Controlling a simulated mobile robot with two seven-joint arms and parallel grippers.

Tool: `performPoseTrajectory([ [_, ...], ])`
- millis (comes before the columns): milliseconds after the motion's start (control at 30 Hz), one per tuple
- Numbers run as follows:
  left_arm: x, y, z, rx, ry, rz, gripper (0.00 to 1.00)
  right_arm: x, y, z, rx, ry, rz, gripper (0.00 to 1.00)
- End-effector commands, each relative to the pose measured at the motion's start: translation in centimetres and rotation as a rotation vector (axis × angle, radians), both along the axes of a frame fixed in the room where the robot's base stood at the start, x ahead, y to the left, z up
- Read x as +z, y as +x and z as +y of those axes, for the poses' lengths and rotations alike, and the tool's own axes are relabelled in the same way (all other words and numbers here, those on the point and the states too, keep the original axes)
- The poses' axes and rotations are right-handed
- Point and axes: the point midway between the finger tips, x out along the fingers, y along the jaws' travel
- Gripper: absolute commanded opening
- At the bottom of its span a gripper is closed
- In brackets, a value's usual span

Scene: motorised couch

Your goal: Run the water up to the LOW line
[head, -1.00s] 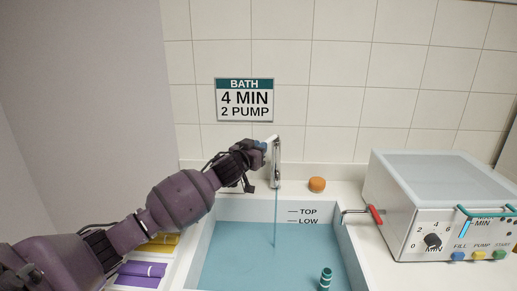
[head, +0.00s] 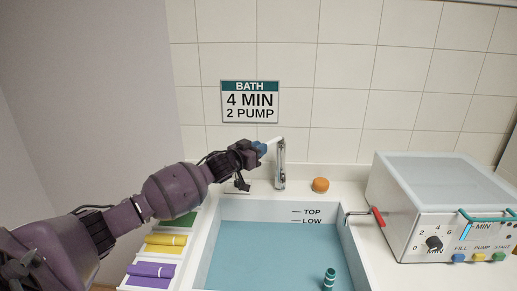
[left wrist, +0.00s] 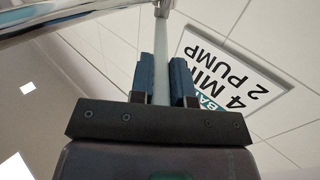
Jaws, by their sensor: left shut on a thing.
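The chrome tap (head: 281,168) stands behind the basin (head: 208,235). My left gripper (head: 259,147) is shut on the tap's pale lever (head: 272,141), at the lever's left end. In the left wrist view the lever (left wrist: 163,60) lies between the two blue finger pads (left wrist: 163,82). No stream shows under the spout. The blue water (head: 265,255) covers the basin, and its back edge is about level with the LOW line (head: 311,221), below the TOP line (head: 312,211). My right gripper is not in view.
A white machine (head: 425,215) with a dial, buttons and a red-handled side lever (head: 377,217) stands at right. An orange round object (head: 320,185) sits on the back ledge. A teal striped object (head: 329,279) stands in the basin. Yellow (head: 165,240) and purple (head: 152,270) rolls lie at left.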

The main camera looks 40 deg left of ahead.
Motion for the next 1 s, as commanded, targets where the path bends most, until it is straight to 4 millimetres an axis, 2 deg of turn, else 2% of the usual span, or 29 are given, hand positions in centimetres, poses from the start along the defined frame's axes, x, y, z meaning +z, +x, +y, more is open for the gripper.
performPoseTrajectory([
  [33,0.1,0.0,0.0,-0.001,0.001,-0.002,0.2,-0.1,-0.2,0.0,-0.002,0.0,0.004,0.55],
  [200,0.1,0.0,0.0,0.0,0.001,-0.001,0.43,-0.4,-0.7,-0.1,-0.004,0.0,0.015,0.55],
  [567,0.0,-0.4,0.0,0.0,0.0,-0.001,0.43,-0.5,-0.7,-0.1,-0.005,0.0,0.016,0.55],
  [767,-0.1,-2.5,0.3,0.0,0.0,0.001,0.43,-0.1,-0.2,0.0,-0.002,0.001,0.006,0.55],
  [1000,-0.1,-6.1,0.8,0.0,0.0,0.001,0.43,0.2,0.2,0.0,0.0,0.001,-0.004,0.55],
])
